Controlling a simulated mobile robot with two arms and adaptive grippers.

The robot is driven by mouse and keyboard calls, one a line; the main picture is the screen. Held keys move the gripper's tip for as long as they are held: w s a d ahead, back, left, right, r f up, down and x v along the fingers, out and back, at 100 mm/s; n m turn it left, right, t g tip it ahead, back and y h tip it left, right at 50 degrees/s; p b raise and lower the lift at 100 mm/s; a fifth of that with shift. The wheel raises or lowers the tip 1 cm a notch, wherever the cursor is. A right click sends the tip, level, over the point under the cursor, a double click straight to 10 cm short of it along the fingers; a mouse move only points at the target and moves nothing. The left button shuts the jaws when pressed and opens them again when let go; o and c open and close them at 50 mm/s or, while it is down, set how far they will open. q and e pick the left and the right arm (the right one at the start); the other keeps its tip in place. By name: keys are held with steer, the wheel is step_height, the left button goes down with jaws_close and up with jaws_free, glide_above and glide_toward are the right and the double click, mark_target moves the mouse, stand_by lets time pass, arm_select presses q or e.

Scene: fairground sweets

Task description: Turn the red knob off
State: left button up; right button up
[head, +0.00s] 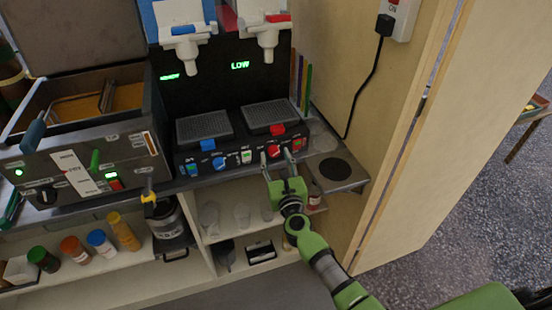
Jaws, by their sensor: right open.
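The red knob (274,151) is on the right part of the black front panel (204,172) of the slush machine. A white mark shows on it, but its exact setting is too small to read. My right gripper (277,160) is open, its fingers pointing at the panel. One fingertip is on each side of the red knob in the picture. I cannot tell whether they touch it. My left gripper is not in view.
A blue knob (219,162) and lit switches share the panel. Red-handled (277,18) and blue-handled taps hang above two drip trays. A grey fryer-like unit (75,165) stands left. Bottles and cups fill shelves below. A wooden wall (375,90) bounds the right side.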

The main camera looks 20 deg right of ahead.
steer(key=c, duration=1.1)
